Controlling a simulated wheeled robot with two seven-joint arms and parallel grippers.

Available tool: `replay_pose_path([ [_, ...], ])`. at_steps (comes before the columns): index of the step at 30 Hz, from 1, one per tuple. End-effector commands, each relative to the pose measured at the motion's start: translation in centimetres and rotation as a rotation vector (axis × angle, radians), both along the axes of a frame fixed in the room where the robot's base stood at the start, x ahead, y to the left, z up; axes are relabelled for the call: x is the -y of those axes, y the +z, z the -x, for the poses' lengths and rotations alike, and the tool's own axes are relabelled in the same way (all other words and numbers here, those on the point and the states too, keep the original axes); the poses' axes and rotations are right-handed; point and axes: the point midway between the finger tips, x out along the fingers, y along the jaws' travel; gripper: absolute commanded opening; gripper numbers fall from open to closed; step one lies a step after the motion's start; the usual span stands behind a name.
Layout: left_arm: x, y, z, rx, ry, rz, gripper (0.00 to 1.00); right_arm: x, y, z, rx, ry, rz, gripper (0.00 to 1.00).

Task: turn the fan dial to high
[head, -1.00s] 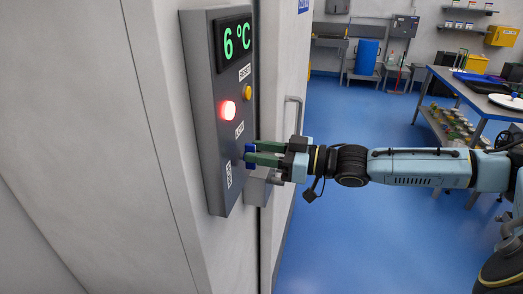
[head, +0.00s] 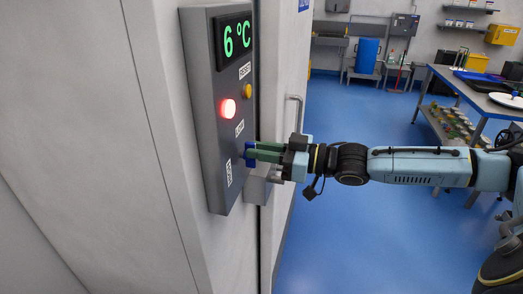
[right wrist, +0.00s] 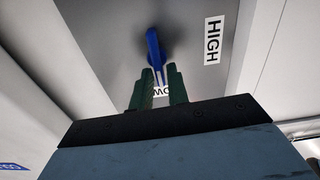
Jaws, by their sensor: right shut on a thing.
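The fan dial is a blue lever-shaped knob (right wrist: 153,45) low on the grey control panel (head: 210,150). In the right wrist view its lower end lies between my green fingertips, near a partly hidden label ending in "OW" (right wrist: 162,91). The HIGH label (right wrist: 213,40) is to the right of the dial. In the head view only a little blue of the dial (head: 249,161) shows beside the fingertips. My right gripper (head: 256,153) reaches in from the right and is shut on the dial. My left gripper is not in view.
A door handle (head: 294,116) is close behind my right gripper. A table (head: 468,90) stands at the far right, with clear blue floor between.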

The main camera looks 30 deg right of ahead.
Motion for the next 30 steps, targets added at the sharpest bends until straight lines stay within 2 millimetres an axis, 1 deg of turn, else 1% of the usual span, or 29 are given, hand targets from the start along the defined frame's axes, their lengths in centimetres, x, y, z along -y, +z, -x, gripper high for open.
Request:
replay_pose_path([
  [17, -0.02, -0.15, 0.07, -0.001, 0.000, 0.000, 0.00, -0.19, -0.16, 0.16, 0.061, 0.002, 0.073, 0.00],
  [30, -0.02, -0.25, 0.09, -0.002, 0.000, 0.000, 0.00, -0.45, -0.37, 0.42, 0.206, 0.001, 0.248, 0.00],
])
